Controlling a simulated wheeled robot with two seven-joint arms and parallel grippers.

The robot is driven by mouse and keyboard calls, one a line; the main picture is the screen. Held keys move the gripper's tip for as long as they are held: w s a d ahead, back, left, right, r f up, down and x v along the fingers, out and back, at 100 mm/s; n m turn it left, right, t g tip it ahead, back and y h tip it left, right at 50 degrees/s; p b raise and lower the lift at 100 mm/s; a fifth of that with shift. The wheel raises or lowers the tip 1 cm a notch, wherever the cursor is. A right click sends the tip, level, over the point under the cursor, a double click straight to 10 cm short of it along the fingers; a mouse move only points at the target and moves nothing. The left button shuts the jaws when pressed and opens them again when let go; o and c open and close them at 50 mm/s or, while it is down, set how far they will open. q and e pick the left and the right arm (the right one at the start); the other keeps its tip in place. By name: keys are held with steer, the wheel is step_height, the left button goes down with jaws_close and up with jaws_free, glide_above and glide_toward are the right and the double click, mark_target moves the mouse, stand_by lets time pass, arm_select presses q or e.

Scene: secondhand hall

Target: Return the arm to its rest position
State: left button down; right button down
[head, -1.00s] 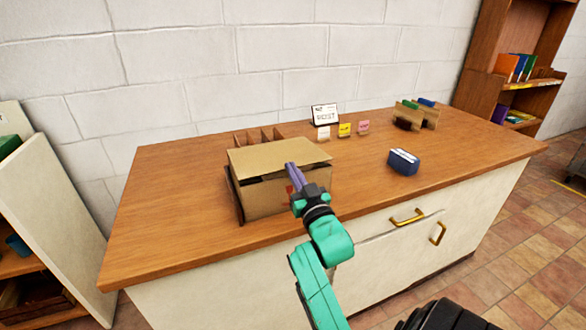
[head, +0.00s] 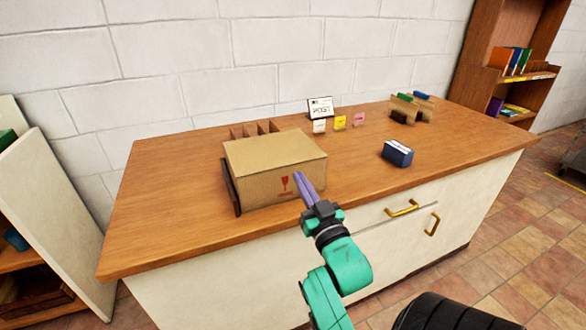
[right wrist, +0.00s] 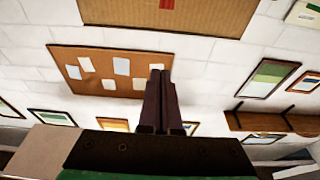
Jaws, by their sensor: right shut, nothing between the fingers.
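My right gripper (head: 305,186) is in front of the cardboard box (head: 262,165), near the box's front right side. Its purple fingers are shut with nothing between them. They also show in the right wrist view (right wrist: 159,95), pointing up the picture. The box stands on the wooden counter (head: 165,220), its top flaps lying flat and a red fragile mark on its front. In the right wrist view a cardboard face with a red mark (right wrist: 168,4) shows at the top edge. Whether the fingertips touch the box I cannot tell. My left gripper is not in view.
A dark blue box (head: 397,153) stands to the right on the counter. Behind are a small sign (head: 320,108), several coloured cards (head: 340,122) and wooden holders (head: 410,108). A brown divider rack (head: 255,129) stands behind the box. A bookshelf (head: 495,70) is at the far right.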

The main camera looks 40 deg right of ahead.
steer(key=a+f+n+g+y, duration=0.1)
steer(key=a+f+g+y, duration=0.25)
steer(key=f, duration=0.45)
steer(key=a+f+n+g+y, duration=0.2)
steer(key=a+f+g, duration=0.25)
steer(key=f, duration=0.45)
steer(key=s+a+f+n+g+y, duration=0.25)
steer(key=s+a+f+g, duration=0.25)
steer(key=s+f+g, duration=0.5)
step_height(320, 180, down, 14)
steer(key=s+t+h+p, duration=0.1)
steer(key=s, duration=0.1)
steer(key=s+f+p, duration=0.1)
steer(key=s+f, duration=0.6)
steer(key=f, duration=0.6)
steer(key=s+d+f, duration=0.1)
steer(key=s+f, duration=0.2)
steer(key=s, duration=0.3)
steer(key=s+d+f+g+p, duration=0.1)
steer(key=s+f, duration=0.2)
steer(key=s, duration=0.3)
steer(key=shift+d+f+n+g, duration=0.3)
steer(key=shift+d+f+n, duration=0.05)
steer(key=shift+f, duration=0.05)
